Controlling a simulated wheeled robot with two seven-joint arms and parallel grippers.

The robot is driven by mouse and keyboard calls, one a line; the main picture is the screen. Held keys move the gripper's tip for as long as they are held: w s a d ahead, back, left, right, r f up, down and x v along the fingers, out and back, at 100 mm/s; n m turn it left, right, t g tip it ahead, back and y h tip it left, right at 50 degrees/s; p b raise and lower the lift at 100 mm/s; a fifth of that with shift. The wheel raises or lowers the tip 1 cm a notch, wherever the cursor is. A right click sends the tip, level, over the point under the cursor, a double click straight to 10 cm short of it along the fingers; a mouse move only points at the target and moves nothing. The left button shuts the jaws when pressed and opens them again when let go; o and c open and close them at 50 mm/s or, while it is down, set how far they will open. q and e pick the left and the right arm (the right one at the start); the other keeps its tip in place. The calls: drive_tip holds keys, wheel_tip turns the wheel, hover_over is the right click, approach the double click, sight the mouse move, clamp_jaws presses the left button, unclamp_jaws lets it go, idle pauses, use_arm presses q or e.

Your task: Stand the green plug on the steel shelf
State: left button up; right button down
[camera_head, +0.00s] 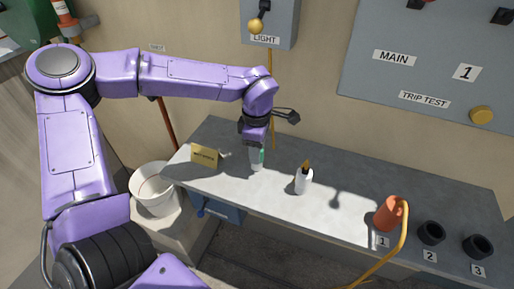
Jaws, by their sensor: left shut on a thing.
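My left gripper (257,160) comes down from the purple arm over the left part of the grey steel shelf (330,213). It is shut on the green plug (262,156), of which only a small green patch shows; the fingers hide the rest. The fingertips are at or just above the shelf top; I cannot tell whether the plug touches it. My right gripper is not in view.
A small tan sign (205,156) stands left of the gripper, a white bottle (303,180) right of it. An orange plug (388,214) with a yellow cable is at socket 1, beside black sockets (431,233) and (478,246). A white bucket (153,190) stands lower left.

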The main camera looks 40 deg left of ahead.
use_arm(q)
drive_tip(key=shift+f, duration=0.1)
drive_tip(key=o, duration=1.1)
wheel_tip(320, 180, up, 8)
drive_tip(key=shift+f+b, duration=0.1)
drive_tip(key=shift+b, duration=0.25)
